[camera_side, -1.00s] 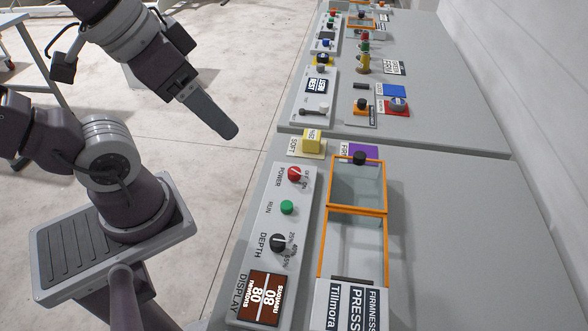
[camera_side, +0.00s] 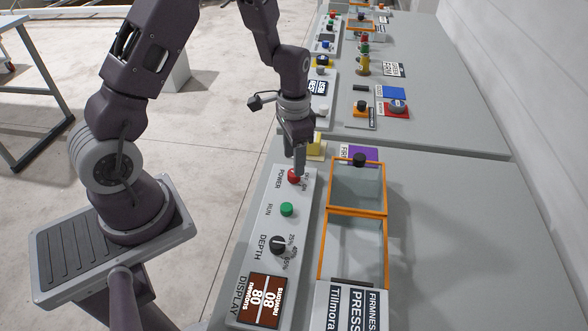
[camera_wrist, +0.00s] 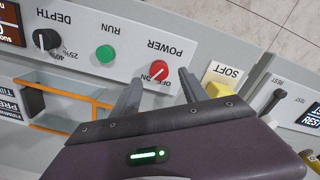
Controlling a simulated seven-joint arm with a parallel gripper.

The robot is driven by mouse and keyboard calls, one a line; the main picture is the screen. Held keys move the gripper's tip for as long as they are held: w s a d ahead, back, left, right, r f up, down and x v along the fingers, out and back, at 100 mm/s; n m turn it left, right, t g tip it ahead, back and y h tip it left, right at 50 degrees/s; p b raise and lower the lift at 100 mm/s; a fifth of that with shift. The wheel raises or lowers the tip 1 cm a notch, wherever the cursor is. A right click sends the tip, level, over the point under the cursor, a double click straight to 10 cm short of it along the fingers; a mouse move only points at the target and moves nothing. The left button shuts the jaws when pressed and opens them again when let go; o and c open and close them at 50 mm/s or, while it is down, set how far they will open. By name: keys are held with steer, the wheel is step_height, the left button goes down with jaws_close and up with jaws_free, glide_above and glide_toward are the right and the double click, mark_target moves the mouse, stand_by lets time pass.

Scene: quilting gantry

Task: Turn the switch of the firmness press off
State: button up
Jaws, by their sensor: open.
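The firmness press panel carries a red POWER knob (camera_side: 293,177) with OFF and ON printed beside it. The knob also shows in the wrist view (camera_wrist: 159,77), just beyond and between my fingertips. Its exact pointer setting is hard to read. My gripper (camera_side: 298,168) points down at the knob, with its fingers partly covering it in the side view. In the wrist view my gripper (camera_wrist: 161,90) is open, one finger on each side of the knob. I cannot tell whether the fingers touch it.
A green RUN button (camera_side: 287,209) and a black DEPTH knob (camera_side: 278,244) sit on the same panel, above the brown display (camera_side: 264,301). The orange-framed press box (camera_side: 385,235) stands beside it. A yellow SOFT block (camera_wrist: 218,79) is close to the knob.

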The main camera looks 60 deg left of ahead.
step_height(320, 180, down, 4)
steer(key=shift+f, duration=0.25)
jaws_close()
steer(key=shift+n, duration=0.3)
steer(key=n, duration=0.5)
steer(key=shift+n, duration=0.3)
steer(key=n, duration=0.5)
steer(key=shift+r+n, duration=0.1)
steer(key=shift+n, duration=0.2)
stand_by(0.3)
jaws_free()
